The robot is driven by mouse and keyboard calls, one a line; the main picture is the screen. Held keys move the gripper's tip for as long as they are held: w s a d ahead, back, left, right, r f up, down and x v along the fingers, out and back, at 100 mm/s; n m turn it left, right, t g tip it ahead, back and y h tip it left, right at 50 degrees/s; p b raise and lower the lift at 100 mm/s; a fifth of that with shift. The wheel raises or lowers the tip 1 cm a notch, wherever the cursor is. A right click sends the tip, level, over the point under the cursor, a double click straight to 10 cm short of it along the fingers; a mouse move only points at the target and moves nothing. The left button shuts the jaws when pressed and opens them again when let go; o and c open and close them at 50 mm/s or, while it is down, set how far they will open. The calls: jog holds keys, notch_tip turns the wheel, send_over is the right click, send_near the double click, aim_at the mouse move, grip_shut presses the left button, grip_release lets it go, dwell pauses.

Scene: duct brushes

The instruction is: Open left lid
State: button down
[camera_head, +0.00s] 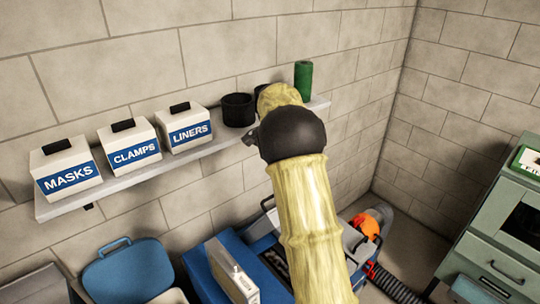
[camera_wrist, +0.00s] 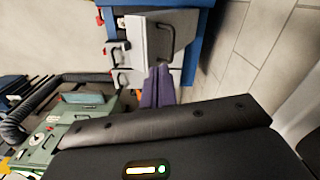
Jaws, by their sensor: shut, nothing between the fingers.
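A blue chest (camera_head: 207,262) stands on the floor below the shelf, partly hidden by my arm. A pale grey lid panel (camera_head: 235,278) stands tilted on it; I cannot tell its exact angle. In the wrist view a pale grey panel (camera_wrist: 150,42) with a dark bar handle (camera_wrist: 171,40) shows against the blue chest (camera_wrist: 196,50). My gripper (camera_wrist: 160,72) has purple fingers that are together and empty. Their tips overlap the lower edge of this panel in the picture; contact is unclear. In the head view my arm hides the gripper.
A wall shelf (camera_head: 85,205) holds boxes marked MASKS (camera_head: 66,170), CLAMPS (camera_head: 130,145) and LINERS (camera_head: 186,128), a black cup (camera_head: 238,110) and a green can (camera_head: 303,80). A blue bin lid (camera_head: 128,272) stands raised at lower left. A green cabinet (camera_head: 500,235) stands at right.

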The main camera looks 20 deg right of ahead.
jog(key=s+a+f+n+t, duration=0.1)
jog(key=s+a+f+n, duration=0.2)
jog(key=s, duration=1.1)
jog(key=s+a+f+n+t+b, duration=0.1)
jog(key=s+a+f+n, duration=0.3)
jog(key=s+n, duration=0.4)
jog(key=s+a, duration=0.1)
jog(key=s, duration=0.4)
jog(key=shift+s+a+f+t, duration=0.2)
jog(key=shift+s+a+t, duration=0.1)
jog(key=shift+s+a, duration=0.05)
jog(key=shift+w, duration=0.1)
